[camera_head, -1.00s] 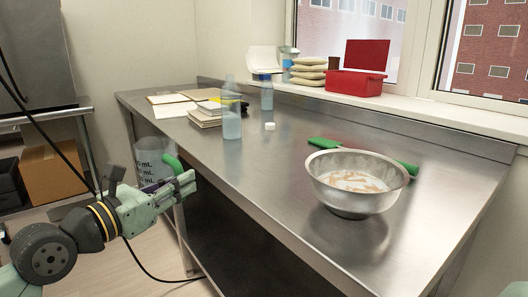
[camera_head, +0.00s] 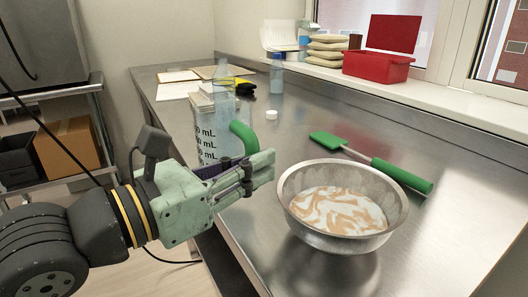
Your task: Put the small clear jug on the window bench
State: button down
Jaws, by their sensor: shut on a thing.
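The small clear jug (camera_head: 207,132) has black mL markings and a green handle (camera_head: 243,136). My gripper (camera_head: 262,168) is shut on the jug's handle and holds the jug upright by the near left edge of the steel window bench (camera_head: 304,125). The jug overlaps the bench in the picture. I cannot tell whether its base touches the bench, because my gripper hides its lower part.
A steel bowl (camera_head: 290,212) with swirled contents stands just right of my gripper. A green-handled spatula (camera_head: 400,174) lies behind it. Bottles, a white cap (camera_head: 271,115) and papers (camera_head: 180,76) are farther back. A red box (camera_head: 378,66) is on the sill.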

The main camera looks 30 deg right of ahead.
jog(key=w+d+f+p, duration=0.1)
jog(key=w+d, duration=0.2)
jog(key=w+d+f+p, duration=0.1)
jog(key=w+d, duration=0.3)
jog(key=w+d+f+p, duration=0.1)
jog(key=w+d+f, duration=0.1)
jog(key=w+d, duration=0.1)
jog(key=shift+w+d, duration=0.35)
jog(key=shift+d, duration=0.3)
jog(key=shift+f, duration=0.45)
jog(key=shift+f, duration=0.2)
jog(key=c, duration=1.6)
grip_release()
jog(key=shift+r, duration=0.1)
